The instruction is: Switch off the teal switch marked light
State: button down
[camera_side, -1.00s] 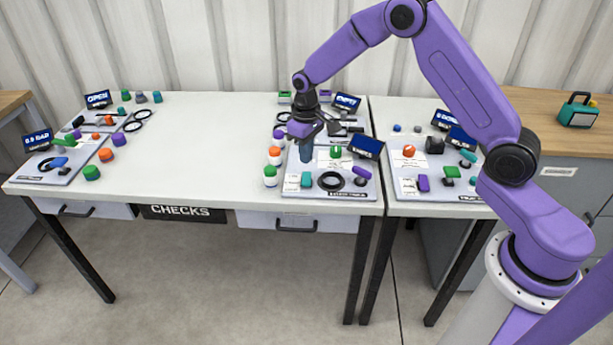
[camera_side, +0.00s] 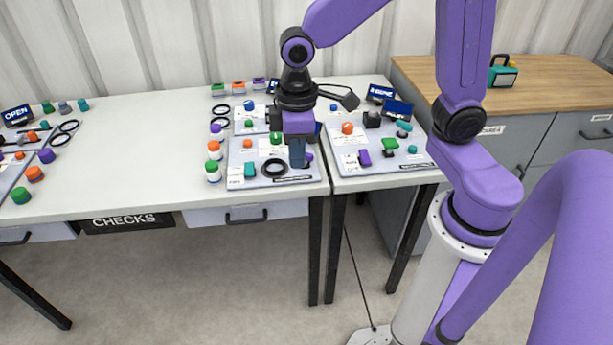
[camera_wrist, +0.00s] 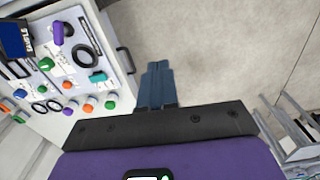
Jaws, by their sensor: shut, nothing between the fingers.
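On the near grey panel (camera_side: 236,182) of the middle table sits a teal block-shaped switch (camera_side: 250,170), left of a black ring (camera_side: 274,168). In the wrist view the teal piece (camera_wrist: 97,76) lies left of my fingers, beside the ring (camera_wrist: 82,55). The right panel (camera_side: 390,168) also carries teal pieces, a cylinder (camera_side: 412,149) and a bar (camera_side: 404,126). The labels are too small to read, so I cannot tell which says light. My gripper (camera_side: 297,160) is shut and empty, pointing down over the near panel's right side and hiding part of it. Contact cannot be seen.
A green knob (camera_side: 275,138) stands on the near panel, and a purple lever (camera_side: 364,158) on the right panel. Coloured knobs (camera_side: 213,171) stand left of the near panel. A dark sign (camera_side: 396,109) rises behind the right panel. Bare white tabletop (camera_side: 130,170) lies farther left.

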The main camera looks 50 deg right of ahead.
jog(key=s+d+r+n, duration=0.1)
jog(key=s+d+n, duration=0.1)
jog(key=s, duration=0.6)
jog(key=s+d+n, duration=0.2)
jog(key=s+d, duration=0.2)
jog(key=s, duration=0.3)
jog(key=shift+s+r, duration=0.35)
jog(key=w+a+m, duration=0.3)
jog(key=w+m, duration=0.2)
jog(key=w, duration=0.5)
jog(key=w+a+m, duration=0.3)
jog(key=w+m, duration=0.3)
jog(key=w, duration=0.4)
jog(key=w+d+f+m, duration=0.3)
jog(key=w+d+m, duration=0.1)
jog(key=w, duration=0.6)
jog(key=w+d+f+m, duration=0.3)
jog(key=w+d+m, duration=0.2)
jog(key=w, duration=0.5)
jog(key=shift+w+f+m, duration=0.2)
jog(key=shift+f+m, duration=0.05)
jog(key=shift+m, duration=0.55)
